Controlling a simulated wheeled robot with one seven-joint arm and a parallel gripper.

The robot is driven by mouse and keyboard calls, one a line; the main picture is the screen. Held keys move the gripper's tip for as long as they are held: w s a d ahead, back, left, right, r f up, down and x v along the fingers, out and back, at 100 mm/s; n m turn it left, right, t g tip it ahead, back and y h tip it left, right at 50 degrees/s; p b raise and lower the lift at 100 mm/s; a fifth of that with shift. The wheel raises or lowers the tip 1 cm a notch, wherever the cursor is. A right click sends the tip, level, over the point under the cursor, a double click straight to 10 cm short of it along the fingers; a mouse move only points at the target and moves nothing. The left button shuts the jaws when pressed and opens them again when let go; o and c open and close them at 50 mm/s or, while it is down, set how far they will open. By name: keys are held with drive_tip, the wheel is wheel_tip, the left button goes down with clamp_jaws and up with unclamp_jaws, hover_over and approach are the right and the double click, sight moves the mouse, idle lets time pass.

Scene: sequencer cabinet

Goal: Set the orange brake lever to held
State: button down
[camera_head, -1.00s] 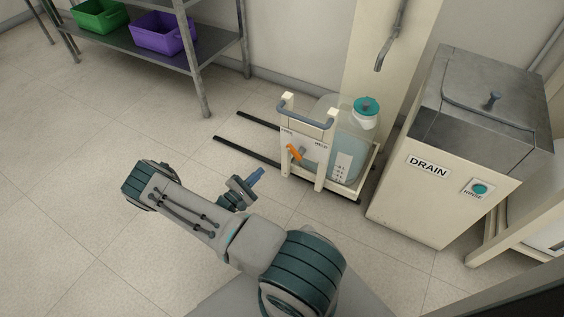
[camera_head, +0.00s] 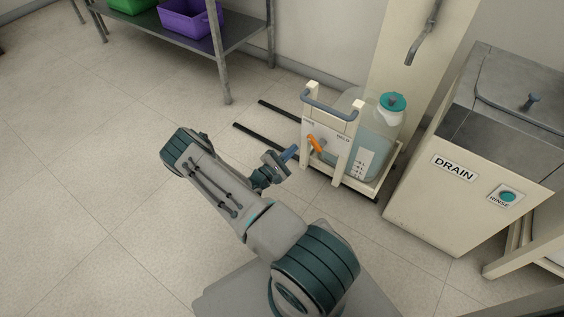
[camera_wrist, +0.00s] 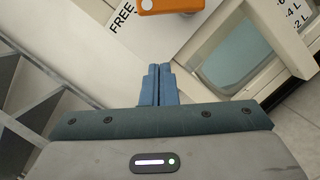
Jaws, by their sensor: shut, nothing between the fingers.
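The orange brake lever (camera_head: 315,143) is on the white front panel (camera_head: 325,136) of a small cart in the head view. It slants up to the left, its top toward the left-hand label; the right-hand label appears to read HELD. In the wrist view the lever (camera_wrist: 170,5) is at the top edge, partly cut off, beside the word FREE. My gripper (camera_head: 293,152) is just left of the lever, apart from it. In the wrist view my gripper's blue fingers (camera_wrist: 158,72) are together and empty, below the lever.
The cart carries a clear jug (camera_head: 372,140) with a teal cap and has a grey handle (camera_head: 331,105). Two black rails (camera_head: 262,143) run along the floor left of it. A DRAIN cabinet (camera_head: 430,205) stands at right. A shelf (camera_head: 200,40) with bins is at upper left.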

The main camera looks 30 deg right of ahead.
drive_tip(key=shift+s+d+r+b, duration=0.3)
drive_tip(key=shift+s+d+r, duration=0.25)
drive_tip(key=shift+d+r, duration=0.25)
drive_tip(key=shift+s+d+r+b, duration=0.25)
drive_tip(key=shift+s+d+r, duration=0.3)
drive_tip(key=shift+d+r, duration=0.2)
drive_tip(key=shift+w+a+r, duration=0.1)
drive_tip(key=shift+a+r, duration=0.05)
drive_tip(key=shift+a, duration=0.05)
